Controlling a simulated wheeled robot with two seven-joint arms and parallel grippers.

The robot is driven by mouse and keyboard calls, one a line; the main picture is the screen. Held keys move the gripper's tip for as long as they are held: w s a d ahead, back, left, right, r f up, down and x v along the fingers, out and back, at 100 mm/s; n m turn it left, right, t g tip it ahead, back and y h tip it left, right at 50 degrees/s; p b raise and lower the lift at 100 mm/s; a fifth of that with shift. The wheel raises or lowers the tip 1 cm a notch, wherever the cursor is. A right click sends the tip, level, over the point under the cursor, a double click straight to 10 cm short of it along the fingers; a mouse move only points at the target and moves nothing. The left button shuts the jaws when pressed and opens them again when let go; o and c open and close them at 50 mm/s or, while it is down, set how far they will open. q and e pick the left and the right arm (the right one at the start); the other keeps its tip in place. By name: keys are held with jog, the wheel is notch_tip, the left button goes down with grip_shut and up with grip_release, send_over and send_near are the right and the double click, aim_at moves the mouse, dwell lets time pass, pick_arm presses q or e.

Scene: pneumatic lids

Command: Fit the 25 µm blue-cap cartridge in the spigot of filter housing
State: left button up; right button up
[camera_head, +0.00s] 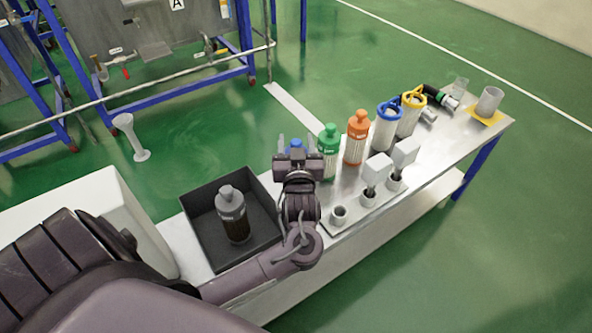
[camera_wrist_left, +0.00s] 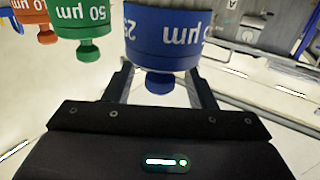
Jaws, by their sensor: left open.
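The blue-cap cartridge (camera_head: 296,144) stands on the bench, left of the green one, mostly hidden behind my left gripper (camera_head: 297,152). In the left wrist view its blue cap (camera_wrist_left: 170,38) shows upside-down print, "25" partly visible and "µm", with a round blue knob (camera_wrist_left: 159,83). My left gripper is open, its fingers (camera_wrist_left: 163,85) on either side of the knob. I cannot tell whether they touch the cap. A grey open cup (camera_head: 339,214) stands on a plate at the bench's near edge; I cannot tell whether it is the housing's spigot. My right gripper is not in view.
Green (camera_head: 329,150) and orange (camera_head: 356,137) capped cartridges stand close on the right. Two white-topped posts (camera_head: 376,172) (camera_head: 404,155) stand near the cup. A black tray (camera_head: 197,228) holds a grey-capped dark cartridge (camera_head: 232,214).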

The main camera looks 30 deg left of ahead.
pick_arm(q)
grip_shut()
dwell(0.3)
jog(key=shift+r, duration=0.2)
